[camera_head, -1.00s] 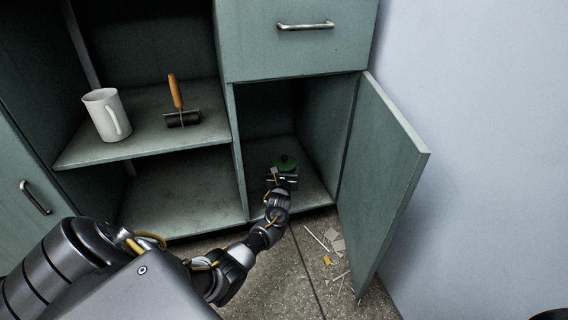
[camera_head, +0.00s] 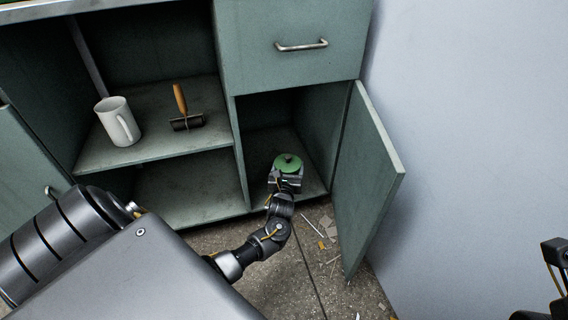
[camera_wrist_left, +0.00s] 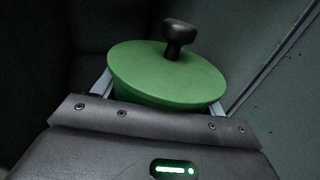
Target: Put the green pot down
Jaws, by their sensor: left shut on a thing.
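The green pot (camera_head: 289,163) has a round green lid with a dark knob. It is at the open lower right compartment (camera_head: 262,140) of the cabinet. My left gripper (camera_head: 287,178) is shut on it, with the arm reaching in from the front. In the left wrist view the pot (camera_wrist_left: 165,78) sits upright between the two fingers, slightly tilted in the picture. Its lower body is hidden behind the gripper, so I cannot tell whether it touches the compartment floor. A dark part of my right arm shows at the right edge; its fingers are not clear.
The open cabinet door (camera_head: 368,180) stands to the right of the compartment. A drawer (camera_head: 290,55) is above it. Debris (camera_head: 326,230) lies on the floor.

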